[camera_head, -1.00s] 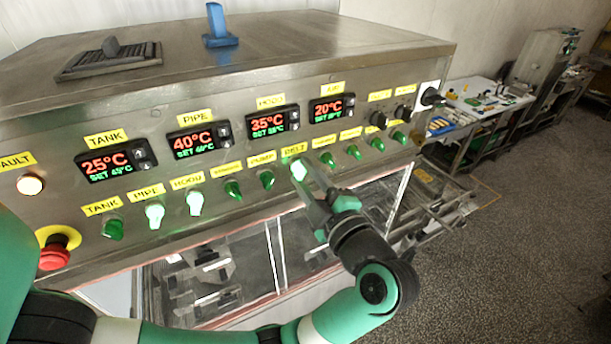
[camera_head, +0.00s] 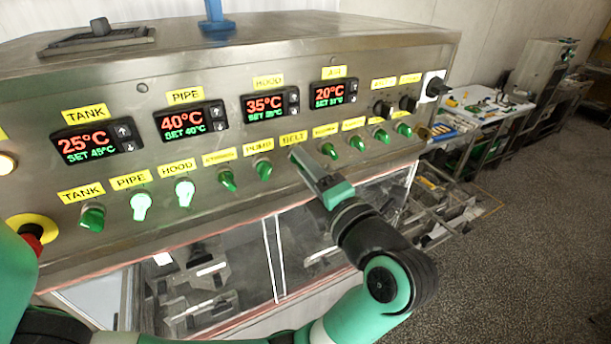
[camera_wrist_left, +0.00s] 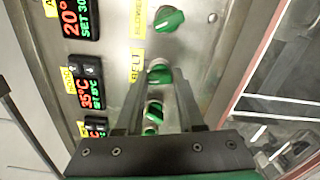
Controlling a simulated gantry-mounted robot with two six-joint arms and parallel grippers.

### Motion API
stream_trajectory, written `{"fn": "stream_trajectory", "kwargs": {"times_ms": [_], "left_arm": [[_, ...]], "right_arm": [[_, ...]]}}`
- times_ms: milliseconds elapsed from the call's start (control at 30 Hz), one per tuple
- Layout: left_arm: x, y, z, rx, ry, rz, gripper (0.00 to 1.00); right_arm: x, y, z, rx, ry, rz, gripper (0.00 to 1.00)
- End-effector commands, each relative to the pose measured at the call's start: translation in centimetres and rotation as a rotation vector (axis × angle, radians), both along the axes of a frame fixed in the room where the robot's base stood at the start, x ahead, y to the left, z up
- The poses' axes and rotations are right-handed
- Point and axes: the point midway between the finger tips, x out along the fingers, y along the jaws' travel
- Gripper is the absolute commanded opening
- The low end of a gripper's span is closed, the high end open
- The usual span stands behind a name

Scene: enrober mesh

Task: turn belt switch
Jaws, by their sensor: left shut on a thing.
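The belt switch is a green knob under the yellow BELT label (camera_head: 293,138) on the steel control panel (camera_head: 330,200). My left gripper (camera_head: 297,155) reaches it from the lower right and hides the knob in the head view. In the left wrist view the belt switch (camera_wrist_left: 160,74) sits between my two fingers, which are shut on it. My right gripper is not in view.
The pump switch (camera_head: 263,169) is close on the left and another green switch (camera_head: 328,150) is close on the right. The pipe switch (camera_head: 141,205) and hood switch (camera_head: 185,192) glow. A red button (camera_head: 32,237) is at far left.

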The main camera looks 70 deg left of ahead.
Motion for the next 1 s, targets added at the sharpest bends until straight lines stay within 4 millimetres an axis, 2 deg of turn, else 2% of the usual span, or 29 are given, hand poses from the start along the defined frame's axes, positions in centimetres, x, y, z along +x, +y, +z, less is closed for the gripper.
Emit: {"fn": "stream_trajectory", "kwargs": {"times_ms": [100,400,1000], "left_arm": [[0.0,0.0,-0.4,0.009,-0.094,0.0,0.0],[0.0,0.0,-0.2,0.027,-0.256,0.0,0.0],[0.0,0.0,0.0,0.033,-0.313,0.0,0.0]], "right_arm": [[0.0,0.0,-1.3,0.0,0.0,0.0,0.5],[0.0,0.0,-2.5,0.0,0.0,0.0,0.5],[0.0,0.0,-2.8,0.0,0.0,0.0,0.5]]}}
